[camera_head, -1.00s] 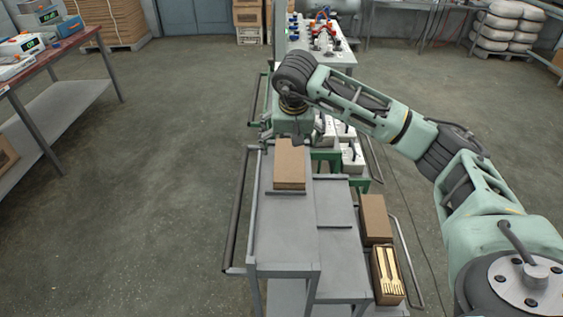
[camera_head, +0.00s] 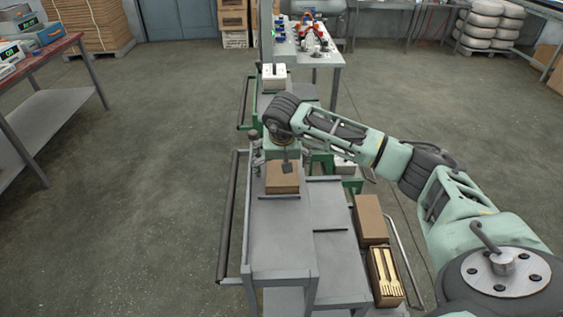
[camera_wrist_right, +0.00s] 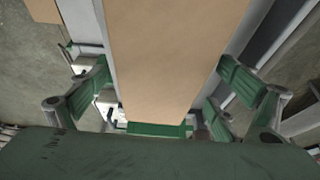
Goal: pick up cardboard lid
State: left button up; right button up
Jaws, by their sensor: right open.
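The brown cardboard lid (camera_head: 281,181) lies on the grey cart (camera_head: 281,237), against a low ridge. My right gripper (camera_head: 272,163) is over its far end, with one finger at its left and one in front of its top. In the right wrist view the flat tan cardboard (camera_wrist_right: 175,50) runs between the two spread green fingers of my right gripper (camera_wrist_right: 167,85), with gaps on both sides. The gripper is open and holds nothing. Whether the fingertips are below the cardboard's top is hard to tell. My left gripper is out of view.
A closed brown box (camera_head: 370,219) and an open box of wooden cutlery (camera_head: 385,277) stand at the cart's right. A white box (camera_head: 274,76) stands farther back. The cart's near top is clear. A red-topped table (camera_head: 41,56) is at the left.

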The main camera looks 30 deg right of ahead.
jog(key=shift+c, duration=0.3)
jog(key=c, duration=1)
